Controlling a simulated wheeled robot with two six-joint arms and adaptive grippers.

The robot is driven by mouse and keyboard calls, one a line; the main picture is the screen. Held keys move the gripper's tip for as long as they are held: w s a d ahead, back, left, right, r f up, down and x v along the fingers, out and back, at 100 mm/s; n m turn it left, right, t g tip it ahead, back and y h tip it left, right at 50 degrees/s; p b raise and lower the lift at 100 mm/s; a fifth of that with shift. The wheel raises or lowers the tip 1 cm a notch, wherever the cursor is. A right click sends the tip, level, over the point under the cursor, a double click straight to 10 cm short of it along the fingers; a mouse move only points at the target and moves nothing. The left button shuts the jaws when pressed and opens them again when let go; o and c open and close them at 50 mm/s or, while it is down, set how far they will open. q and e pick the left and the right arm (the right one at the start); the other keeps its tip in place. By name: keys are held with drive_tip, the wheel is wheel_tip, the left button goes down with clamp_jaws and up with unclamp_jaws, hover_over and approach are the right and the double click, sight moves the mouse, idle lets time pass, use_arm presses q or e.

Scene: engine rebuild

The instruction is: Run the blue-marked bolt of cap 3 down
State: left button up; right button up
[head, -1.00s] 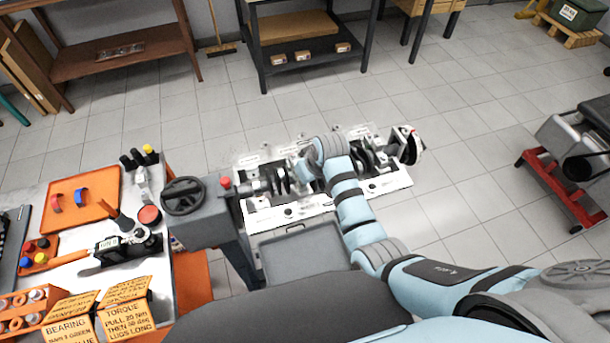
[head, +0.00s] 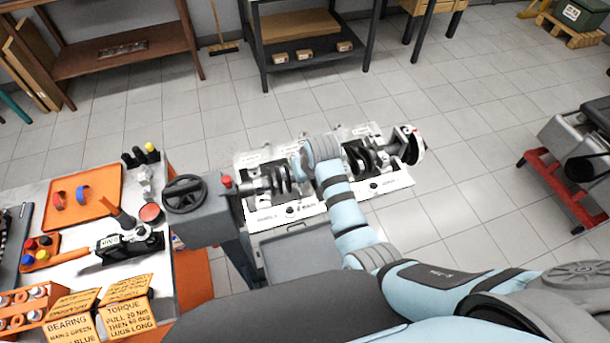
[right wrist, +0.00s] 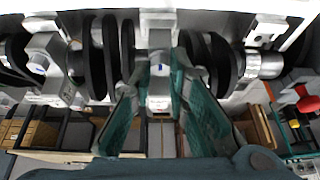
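The white engine block (head: 290,213) stands on a stand mid-view in the head view, with the dark crankshaft (head: 278,182) lying along it. My right arm reaches over the block, and its wrist hides the middle caps there. In the right wrist view, my right gripper (right wrist: 158,85) has its two green-padded fingers apart, one on each side of a grey bearing cap (right wrist: 160,97). A small blue mark (right wrist: 159,69) shows on that cap between the fingers. Whether the fingers touch the cap is unclear. Another cap (right wrist: 44,68) with a blue mark is at the left. My left gripper is out of view.
A handwheel (head: 184,194) and a red knob (head: 227,181) are at the stand's left end. A grey tray (head: 300,258) sits in front of the block. Floor behind the block is clear.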

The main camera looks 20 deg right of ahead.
drive_tip(key=shift+o, duration=0.4)
drive_tip(key=shift+s+r, duration=0.1)
wheel_tip(320, 180, up, 10)
drive_tip(key=w+d+r+n+g+y+b, duration=0.1)
drive_tip(key=w+d+r+n+y, duration=0.15)
drive_tip(key=d+n, duration=0.55)
drive_tip(key=a+f+n, duration=0.2)
drive_tip(key=f, duration=0.2)
drive_tip(key=s+a+f+n+g+y+b, duration=0.1)
drive_tip(key=a+f, duration=0.1)
drive_tip(key=f, duration=0.2)
drive_tip(key=a+f+n+g, duration=0.1)
drive_tip(key=a+f+n, duration=0.1)
drive_tip(key=f, duration=0.3)
drive_tip(key=shift+s+a+n, duration=0.3)
drive_tip(key=shift+s+a, duration=0.1)
drive_tip(key=shift+a, duration=0.2)
clamp_jaws()
